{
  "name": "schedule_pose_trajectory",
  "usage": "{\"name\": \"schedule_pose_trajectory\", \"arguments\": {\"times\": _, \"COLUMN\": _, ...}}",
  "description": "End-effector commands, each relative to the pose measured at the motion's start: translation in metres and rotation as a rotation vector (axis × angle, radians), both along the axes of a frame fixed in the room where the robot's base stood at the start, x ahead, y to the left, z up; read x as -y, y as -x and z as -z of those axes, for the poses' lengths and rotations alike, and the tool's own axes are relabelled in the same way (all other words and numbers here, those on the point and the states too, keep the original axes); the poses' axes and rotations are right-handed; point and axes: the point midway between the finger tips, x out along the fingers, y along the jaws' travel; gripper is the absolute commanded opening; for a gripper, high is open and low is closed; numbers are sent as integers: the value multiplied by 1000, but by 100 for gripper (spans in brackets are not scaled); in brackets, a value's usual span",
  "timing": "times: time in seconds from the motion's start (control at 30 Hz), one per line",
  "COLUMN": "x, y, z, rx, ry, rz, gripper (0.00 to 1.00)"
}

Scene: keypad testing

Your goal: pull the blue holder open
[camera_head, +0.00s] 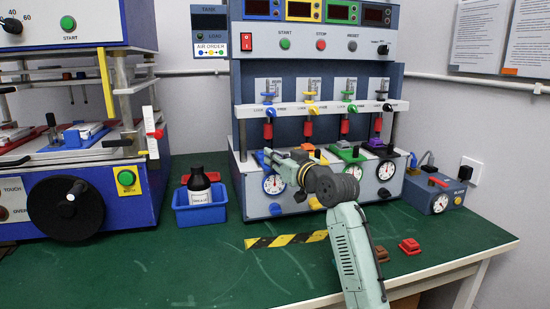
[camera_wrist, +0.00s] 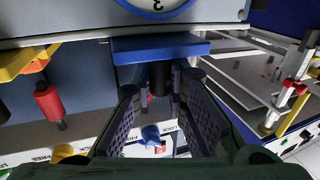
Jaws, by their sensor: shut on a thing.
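The blue holder (camera_head: 260,159) is at the leftmost station of the four-station test machine, partly hidden by my gripper. In the wrist view the blue holder (camera_wrist: 160,47) is a flat blue slab below the gauge at the top. My gripper (camera_head: 272,155) reaches to it from the front. In the wrist view the two ridged fingers of my gripper (camera_wrist: 158,92) are closed in at the holder, with a dark round part between them. The exact contact is hard to see.
A blue bin (camera_head: 200,214) with a black bottle (camera_head: 199,186) stands left of the machine. Red (camera_head: 409,245) and brown (camera_head: 381,253) keycap-like pieces lie on the green table. Above the holder is a blue lever (camera_head: 269,97).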

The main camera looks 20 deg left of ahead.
Motion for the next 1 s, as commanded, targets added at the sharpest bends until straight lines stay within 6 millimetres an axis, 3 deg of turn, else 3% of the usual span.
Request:
{"name": "schedule_pose_trajectory", "arguments": {"times": 0.33, "x": 3, "y": 4, "z": 1, "rx": 1, "ry": -1, "rz": 0, "gripper": 0}}
{"name": "schedule_pose_trajectory", "arguments": {"times": 0.7, "x": 47, "y": 69, "z": 1, "rx": 3, "ry": -2, "rz": 0, "gripper": 0}}
{"name": "schedule_pose_trajectory", "arguments": {"times": 1.0, "x": 55, "y": 81, "z": 0, "rx": 1, "ry": -1, "rz": 1, "gripper": 0}}
